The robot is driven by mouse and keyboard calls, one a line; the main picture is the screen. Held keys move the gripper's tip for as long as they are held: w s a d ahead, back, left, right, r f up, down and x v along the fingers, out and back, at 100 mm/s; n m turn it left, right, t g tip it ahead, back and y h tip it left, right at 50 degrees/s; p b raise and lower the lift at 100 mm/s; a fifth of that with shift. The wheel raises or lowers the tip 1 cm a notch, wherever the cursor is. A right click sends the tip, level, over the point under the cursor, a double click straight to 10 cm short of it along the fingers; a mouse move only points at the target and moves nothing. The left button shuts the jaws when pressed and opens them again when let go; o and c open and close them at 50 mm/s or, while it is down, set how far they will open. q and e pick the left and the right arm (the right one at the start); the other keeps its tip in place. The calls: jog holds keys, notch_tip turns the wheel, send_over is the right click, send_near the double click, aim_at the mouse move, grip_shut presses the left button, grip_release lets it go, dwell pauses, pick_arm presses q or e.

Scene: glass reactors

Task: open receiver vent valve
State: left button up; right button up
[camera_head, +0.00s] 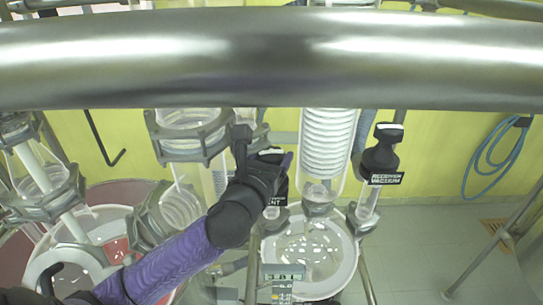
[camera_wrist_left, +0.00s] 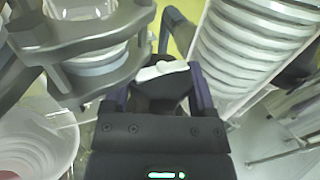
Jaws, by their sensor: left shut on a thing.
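The receiver vent valve (camera_head: 275,200) is a black valve with a white-marked handle and a label partly hidden, ending in "NT". My left gripper (camera_head: 274,172) is at its top, in the middle of the head view, and covers much of it. In the left wrist view the two fingers of the left gripper (camera_wrist_left: 168,92) stand either side of the black handle (camera_wrist_left: 165,88) with its white top stripe, shut on it. The stem below is hidden by the gripper. My right gripper is not in either view.
A similar black valve (camera_head: 383,150) labelled "RECEIVER VACUUM" stands to the right. A coiled glass condenser (camera_head: 326,145) is between them. Clamped glass flanges (camera_head: 188,135) stand close on the left. A thick metal pipe (camera_head: 270,58) crosses the top. A white round vessel (camera_head: 335,262) sits below.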

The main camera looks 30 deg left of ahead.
pick_arm(q)
jog(key=shift+n+y, duration=0.3)
jog(key=shift+y, duration=0.2)
jog(key=n+g+y, duration=0.1)
jog(key=n+y, duration=0.1)
jog(key=y, duration=0.1)
jog(key=n+g+y, duration=0.2)
jog(key=y, duration=0.1)
jog(key=shift+n+y, duration=0.3)
jog(key=shift+n, duration=0.1)
jog(key=n+g+y, duration=0.5)
jog(key=g, duration=0.1)
jog(key=shift+g, duration=0.4)
jog(key=shift+n, duration=0.3)
jog(key=o, duration=1)
jog(key=shift+a+f, duration=0.1)
jog(key=shift+a, duration=0.1)
jog(key=shift+d, duration=0.1)
